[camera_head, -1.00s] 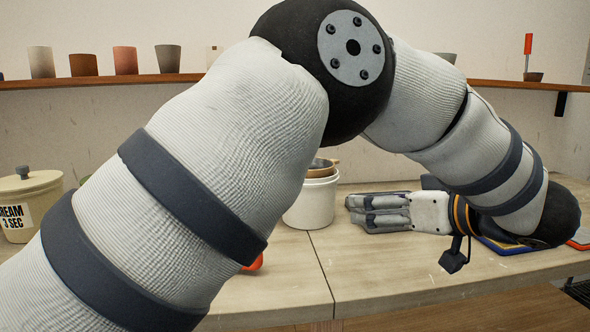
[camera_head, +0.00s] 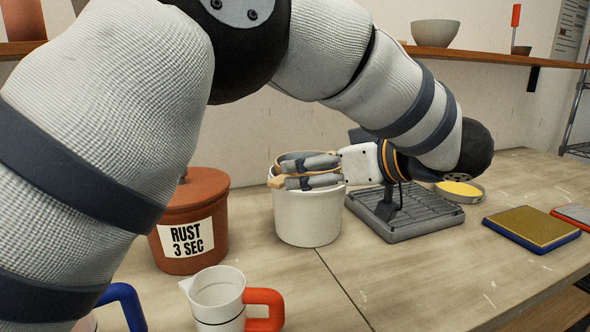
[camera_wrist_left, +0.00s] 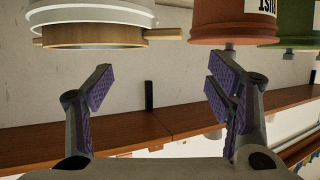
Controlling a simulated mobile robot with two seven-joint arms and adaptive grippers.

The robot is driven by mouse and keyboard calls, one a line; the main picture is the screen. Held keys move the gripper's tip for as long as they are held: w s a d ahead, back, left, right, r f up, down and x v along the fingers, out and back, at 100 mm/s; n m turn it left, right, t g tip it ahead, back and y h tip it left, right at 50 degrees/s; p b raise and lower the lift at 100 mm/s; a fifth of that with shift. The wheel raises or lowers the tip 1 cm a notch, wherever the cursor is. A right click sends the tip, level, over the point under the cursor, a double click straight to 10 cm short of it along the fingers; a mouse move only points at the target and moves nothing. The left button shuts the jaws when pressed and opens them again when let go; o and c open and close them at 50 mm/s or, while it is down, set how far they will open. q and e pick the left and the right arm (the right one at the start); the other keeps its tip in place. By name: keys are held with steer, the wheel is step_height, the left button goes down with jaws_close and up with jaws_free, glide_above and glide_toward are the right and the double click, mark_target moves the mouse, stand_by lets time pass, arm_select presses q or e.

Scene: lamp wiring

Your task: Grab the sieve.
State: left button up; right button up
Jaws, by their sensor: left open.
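The sieve, a round wooden-rimmed ring (camera_head: 296,156), rests on top of the white bucket (camera_head: 308,220). My left gripper (camera_head: 300,172) is open and level with the bucket's rim, its fingers hiding much of the sieve. In the left wrist view, which is upside down, the sieve's wooden ring (camera_wrist_left: 95,41) lies against the bucket's mouth (camera_wrist_left: 90,14). There the open jaws (camera_wrist_left: 158,72) are empty, and the left finger's tip is close to the ring. I cannot tell whether it touches. My right gripper is not in view.
A rust-coloured lidded crock (camera_head: 190,205) stands left of the bucket, with a white red-handled jug (camera_head: 220,300) in front. A grey ribbed tray (camera_head: 420,220), a dish of yellow (camera_head: 460,190) and a gold-topped pad (camera_head: 530,228) lie right. The front middle table is clear.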

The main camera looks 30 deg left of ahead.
mark_target(277, 183)
arm_select(q)
steer(key=x, duration=1.1)
steer(key=c, duration=1.4)
steer(key=shift+r, duration=0.15)
